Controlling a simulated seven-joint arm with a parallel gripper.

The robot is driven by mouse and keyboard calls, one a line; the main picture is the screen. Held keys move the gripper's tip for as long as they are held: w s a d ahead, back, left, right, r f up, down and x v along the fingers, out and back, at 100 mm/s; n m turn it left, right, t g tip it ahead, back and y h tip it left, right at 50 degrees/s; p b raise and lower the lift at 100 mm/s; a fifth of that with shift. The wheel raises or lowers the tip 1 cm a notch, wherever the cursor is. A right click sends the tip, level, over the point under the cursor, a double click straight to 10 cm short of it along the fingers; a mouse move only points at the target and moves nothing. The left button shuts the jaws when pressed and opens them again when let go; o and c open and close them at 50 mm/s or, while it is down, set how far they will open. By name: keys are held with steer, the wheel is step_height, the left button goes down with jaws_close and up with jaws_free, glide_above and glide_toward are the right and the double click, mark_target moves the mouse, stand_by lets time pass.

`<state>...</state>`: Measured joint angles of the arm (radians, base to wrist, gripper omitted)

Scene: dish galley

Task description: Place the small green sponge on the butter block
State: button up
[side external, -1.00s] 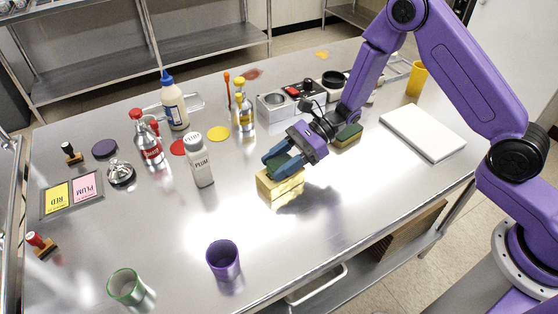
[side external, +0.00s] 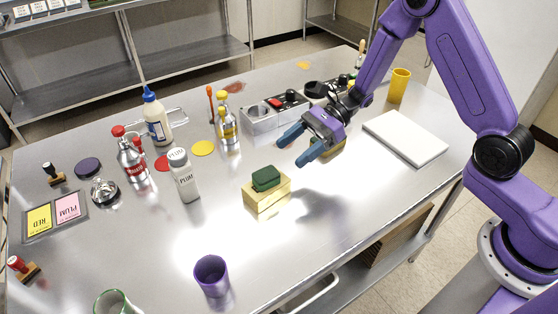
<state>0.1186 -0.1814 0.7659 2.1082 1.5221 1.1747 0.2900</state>
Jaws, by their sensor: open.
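The small green sponge (side external: 266,178) lies on top of the butter block (side external: 267,197), a yellow block on the steel table. The sponge touches the block's top and sits near its middle. My gripper (side external: 296,147) is open and empty, up and to the right of the sponge, clear of it. Its blue fingers are apart. Behind my gripper, a yellow and dark block (side external: 333,147) is partly hidden.
A white PLUM bottle (side external: 183,176) stands left of the butter block. A purple cup (side external: 211,275) stands in front. A white board (side external: 405,137) lies at the right. The grey box with knobs (side external: 262,122) is behind. The table's front middle is mostly clear.

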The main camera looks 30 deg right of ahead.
steer(key=shift+v, duration=1.3)
steer(key=s+r+n+g+h, duration=0.2)
steer(key=s+n+g+h, duration=0.1)
steer(key=s+n, duration=0.5)
steer(key=s+r+n+g+h, duration=0.25)
steer(key=s+n+h, duration=0.2)
steer(key=s, duration=0.45)
steer(key=s+d+r+n+t+h, duration=0.3)
steer(key=s+d+n+t+h, duration=0.2)
steer(key=s+d+n, duration=0.6)
steer(key=n, duration=0.7)
steer(key=shift+s+r+t, duration=0.2)
steer(key=shift+s+t, duration=0.1)
steer(key=shift+t, duration=0.05)
